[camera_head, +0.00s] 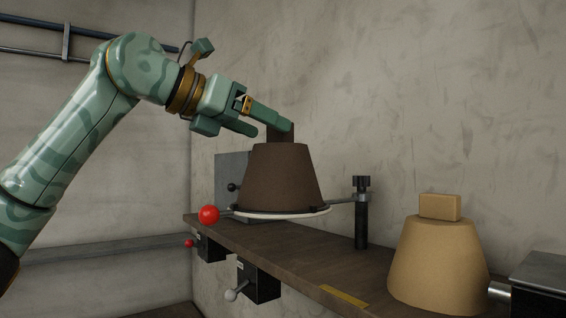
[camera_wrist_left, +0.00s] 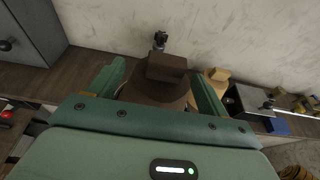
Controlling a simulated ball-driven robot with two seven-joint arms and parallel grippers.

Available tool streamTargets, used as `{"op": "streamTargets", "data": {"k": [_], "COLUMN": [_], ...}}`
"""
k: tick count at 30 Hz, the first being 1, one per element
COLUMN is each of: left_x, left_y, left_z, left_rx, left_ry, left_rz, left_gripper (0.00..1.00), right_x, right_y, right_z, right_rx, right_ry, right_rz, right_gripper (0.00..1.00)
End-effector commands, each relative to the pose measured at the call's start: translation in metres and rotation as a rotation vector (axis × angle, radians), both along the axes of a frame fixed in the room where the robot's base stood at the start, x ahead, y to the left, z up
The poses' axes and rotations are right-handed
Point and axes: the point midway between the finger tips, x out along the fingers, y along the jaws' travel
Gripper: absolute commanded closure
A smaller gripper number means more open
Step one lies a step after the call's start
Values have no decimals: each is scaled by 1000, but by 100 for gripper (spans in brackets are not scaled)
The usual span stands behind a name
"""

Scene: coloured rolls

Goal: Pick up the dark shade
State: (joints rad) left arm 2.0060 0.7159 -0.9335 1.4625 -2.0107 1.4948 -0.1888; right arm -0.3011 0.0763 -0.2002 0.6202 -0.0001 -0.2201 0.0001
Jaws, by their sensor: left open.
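The dark shade (camera_head: 285,178) is a brown tapered cone with a block-shaped knob (camera_head: 288,133) on top. It stands upright on a white round plate (camera_head: 263,215) over the shelf. My left gripper (camera_head: 268,127) is open at the height of the knob, reaching in from the left. In the left wrist view, the dark knob (camera_wrist_left: 167,66) shows between and a little beyond the two spread green fingers. The shade's body (camera_wrist_left: 150,95) is partly hidden by my gripper. I cannot tell whether a finger touches the knob. My right gripper is not in view.
A tan shade (camera_head: 438,265) with a tan knob stands to the right. A black post (camera_head: 361,212) with an arm is right of the plate. A red ball (camera_head: 208,215) sits at the plate's left. The wall is close behind the wooden shelf (camera_head: 325,258).

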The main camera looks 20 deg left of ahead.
Motion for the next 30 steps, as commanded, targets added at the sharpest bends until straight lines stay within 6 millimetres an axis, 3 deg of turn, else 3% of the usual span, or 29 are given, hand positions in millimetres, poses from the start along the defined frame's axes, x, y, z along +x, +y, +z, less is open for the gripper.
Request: {"op": "streamTargets", "data": {"k": [8, 15, 23, 28, 29, 30], "left_x": [15, 40, 45, 45, 45, 45], "left_y": [-14, -41, -44, -44, -44, -44], "left_z": [-6, -16, -20, -20, -20, -21], "left_rx": [0, -3, -2, -2, -2, -1], "left_ry": [2, 3, -1, 2, 2, 2], "left_rz": [-1, -3, -2, -1, -1, -1], "left_gripper": [22, 22, 22, 70, 77, 77], "right_x": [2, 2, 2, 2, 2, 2], "right_y": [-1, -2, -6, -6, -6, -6], "right_z": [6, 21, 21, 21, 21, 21], "right_rx": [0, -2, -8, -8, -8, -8], "right_ry": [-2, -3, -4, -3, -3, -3], "right_rz": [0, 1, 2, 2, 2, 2], "right_gripper": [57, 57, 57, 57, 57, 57]}}
